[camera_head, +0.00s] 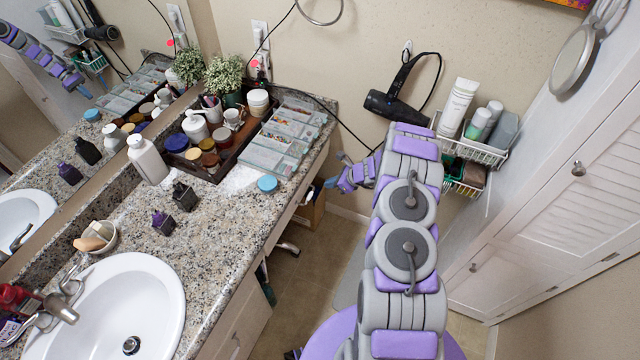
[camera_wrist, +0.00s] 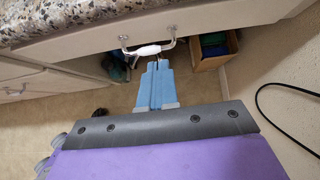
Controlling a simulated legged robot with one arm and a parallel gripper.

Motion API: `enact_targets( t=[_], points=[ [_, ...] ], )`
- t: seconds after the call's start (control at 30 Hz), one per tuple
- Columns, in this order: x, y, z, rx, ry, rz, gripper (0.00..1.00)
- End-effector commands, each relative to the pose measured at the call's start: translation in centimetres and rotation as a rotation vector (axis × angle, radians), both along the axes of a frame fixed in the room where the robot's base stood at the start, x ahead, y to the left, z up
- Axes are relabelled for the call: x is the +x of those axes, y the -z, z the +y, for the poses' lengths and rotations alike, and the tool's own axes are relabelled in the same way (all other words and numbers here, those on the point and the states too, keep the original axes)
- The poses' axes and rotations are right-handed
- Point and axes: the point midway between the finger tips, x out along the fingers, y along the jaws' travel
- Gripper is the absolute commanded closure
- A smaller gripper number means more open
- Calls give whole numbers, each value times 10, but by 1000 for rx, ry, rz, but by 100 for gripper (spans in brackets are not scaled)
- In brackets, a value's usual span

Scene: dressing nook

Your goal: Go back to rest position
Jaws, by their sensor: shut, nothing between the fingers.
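My arm reaches forward from the bottom right of the head view, beside the counter's right end. My gripper (camera_head: 332,182) is at its far end, near the counter edge and small in that view. In the wrist view my gripper (camera_wrist: 157,88) shows two blue fingers lying together with nothing between them. Their tips lie in front of a drawer handle (camera_wrist: 150,48) in the picture; I cannot tell whether they touch it.
The granite counter (camera_head: 215,225) holds a sink (camera_head: 110,310), bottles and a tray of jars. A hair dryer (camera_head: 395,105) hangs on the wall, near a wire basket (camera_head: 470,145). A white louvred door (camera_head: 570,200) is at right. A cardboard box (camera_wrist: 208,55) stands beneath the counter.

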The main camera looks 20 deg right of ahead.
Motion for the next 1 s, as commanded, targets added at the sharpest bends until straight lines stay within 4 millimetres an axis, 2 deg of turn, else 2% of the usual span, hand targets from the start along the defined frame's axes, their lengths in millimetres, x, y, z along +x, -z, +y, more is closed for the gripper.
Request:
enact_targets(
  t=[0.03,0.17,0.37,0.67,0.77,1.0],
  points=[
    [-4,-9,-8,1,5,-2,100],
    [-14,-21,-17,1,5,0,100],
    [-21,-30,-18,-4,3,2,100],
    [-20,-36,-15,-7,-14,-6,100],
    [-17,-53,-6,-16,-65,-27,100],
    [-20,-123,50,-59,-302,-108,100]
  ],
)
